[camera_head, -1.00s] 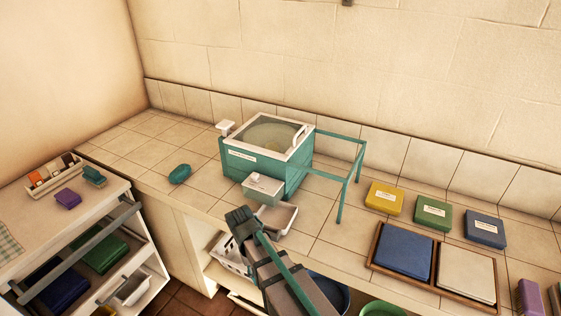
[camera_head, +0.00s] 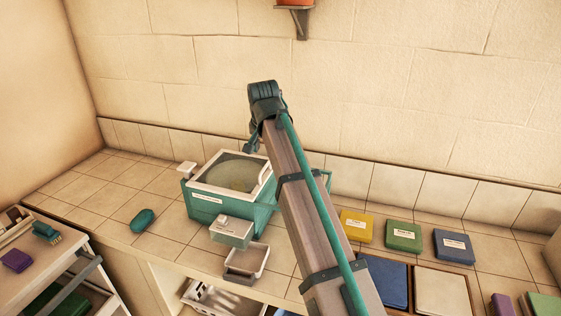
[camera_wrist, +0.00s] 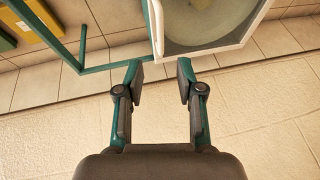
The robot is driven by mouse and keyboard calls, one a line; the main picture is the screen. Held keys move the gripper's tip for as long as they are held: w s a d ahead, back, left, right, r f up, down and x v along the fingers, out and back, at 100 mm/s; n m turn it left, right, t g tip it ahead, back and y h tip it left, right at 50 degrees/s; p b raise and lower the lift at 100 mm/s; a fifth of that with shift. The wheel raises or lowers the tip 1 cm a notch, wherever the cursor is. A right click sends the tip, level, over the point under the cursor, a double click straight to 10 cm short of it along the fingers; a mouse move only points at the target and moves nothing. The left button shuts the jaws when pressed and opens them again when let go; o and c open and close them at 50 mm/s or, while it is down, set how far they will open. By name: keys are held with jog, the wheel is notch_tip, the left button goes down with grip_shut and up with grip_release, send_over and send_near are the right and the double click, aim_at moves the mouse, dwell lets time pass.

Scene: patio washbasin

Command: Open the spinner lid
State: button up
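The spinner is a teal box (camera_head: 203,204) on the tiled counter, with a white-framed clear lid (camera_head: 206,184) lying closed on top. A pale round drum shows through the window. A white bar handle (camera_head: 264,179) runs along the lid's right side, partly next to my arm in the head view. In the wrist view the lid's white frame (camera_wrist: 205,46) and window fill the top right. My gripper (camera_wrist: 160,72) is open and empty, its fingertips apart just beyond the frame's edge in that picture. In the head view my gripper (camera_head: 252,142) hangs above the spinner's back right, mostly hidden by my wrist.
A teal rail frame (camera_wrist: 84,58) stands beside the spinner. A small drawer-like box (camera_head: 231,232) and a white tray (camera_head: 246,263) sit at its front. A teal brush (camera_head: 142,220) lies left. Yellow (camera_head: 356,226), green (camera_head: 403,235) and blue (camera_head: 454,246) boxes stand right.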

aim_at(264, 169)
jog(key=p+x, duration=0.3)
jog(key=x, duration=0.7)
jog(key=shift+w+a+f, duration=0.1)
jog(key=shift+w+f, duration=0.05)
jog(key=shift+f, duration=0.2)
grip_shut()
